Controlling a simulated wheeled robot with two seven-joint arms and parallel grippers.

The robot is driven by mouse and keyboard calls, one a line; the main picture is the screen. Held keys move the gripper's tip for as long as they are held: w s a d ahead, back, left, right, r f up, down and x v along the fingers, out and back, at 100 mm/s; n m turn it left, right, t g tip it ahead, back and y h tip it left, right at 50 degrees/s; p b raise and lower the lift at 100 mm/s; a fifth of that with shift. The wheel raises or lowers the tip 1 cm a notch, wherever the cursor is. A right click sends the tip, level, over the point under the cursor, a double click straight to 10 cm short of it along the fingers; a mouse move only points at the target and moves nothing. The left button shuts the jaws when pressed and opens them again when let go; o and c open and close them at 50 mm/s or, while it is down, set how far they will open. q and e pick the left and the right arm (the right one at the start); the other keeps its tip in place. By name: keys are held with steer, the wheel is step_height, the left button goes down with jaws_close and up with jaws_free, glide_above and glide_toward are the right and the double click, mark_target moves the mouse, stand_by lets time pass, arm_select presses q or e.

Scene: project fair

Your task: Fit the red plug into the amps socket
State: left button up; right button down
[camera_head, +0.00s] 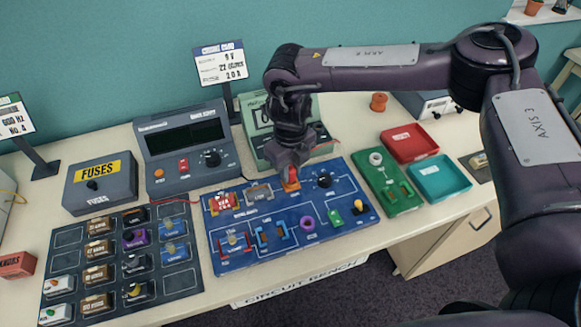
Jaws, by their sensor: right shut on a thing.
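My right gripper (290,168) reaches down from above to the back edge of the blue circuit board (262,263). It is shut on a small orange-red piece, which looks like the red plug (290,182). The plug is at the board's back row, between a grey block and a black knob. I cannot tell whether it is seated in a socket or just above one. The labels on the board are too small to read, so I cannot pick out the amps socket. My left gripper is not in view.
A dark parts tray (68,237) with several blocks lies at left. A green board (405,207), red tray (408,157) and teal tray (440,193) are at right.

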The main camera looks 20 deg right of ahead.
steer(key=shift+f, duration=0.4)
steer(key=c, duration=0.6)
jaws_free()
steer(key=shift+c, duration=0.2)
steer(key=shift+r, duration=0.15)
steer(key=shift+r+p, duration=2.85)
steer(key=shift+r, duration=1.05)
steer(key=shift+s+f, duration=0.1)
steer(key=shift+f, duration=0.05)
